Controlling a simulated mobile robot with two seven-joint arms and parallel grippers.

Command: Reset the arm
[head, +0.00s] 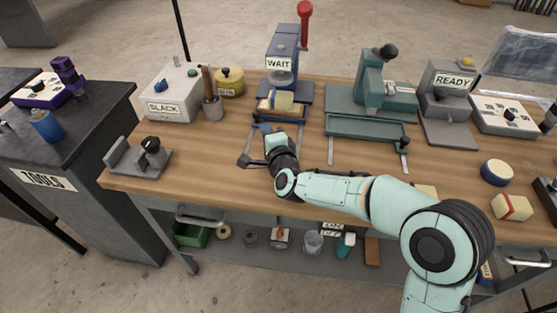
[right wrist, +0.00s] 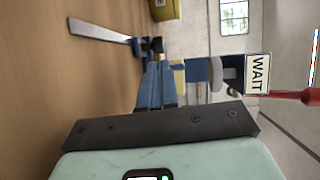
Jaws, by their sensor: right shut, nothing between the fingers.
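My right arm reaches in from the lower right of the head view, over the bench. Its gripper (head: 268,130) is shut and empty, low in front of the blue press marked WAIT (head: 285,55). In the right wrist view, the WAIT sign (right wrist: 257,73) stands at the right, turned sideways, with a red handle (right wrist: 300,95) beside it. In the head view the red-topped lever (head: 305,25) stands upright at the press. A yellowish block (head: 283,100) sits in the press's front tray. I cannot tell whether my fingertips touch the press. My left gripper is out of view.
A green press (head: 372,85) stands right of the blue one, then a grey stand marked READY (head: 448,90). A white SLACK box (head: 170,92), a tool cup (head: 212,106) and a grey clamp block (head: 138,158) are to the left. The bench's left front is mostly clear.

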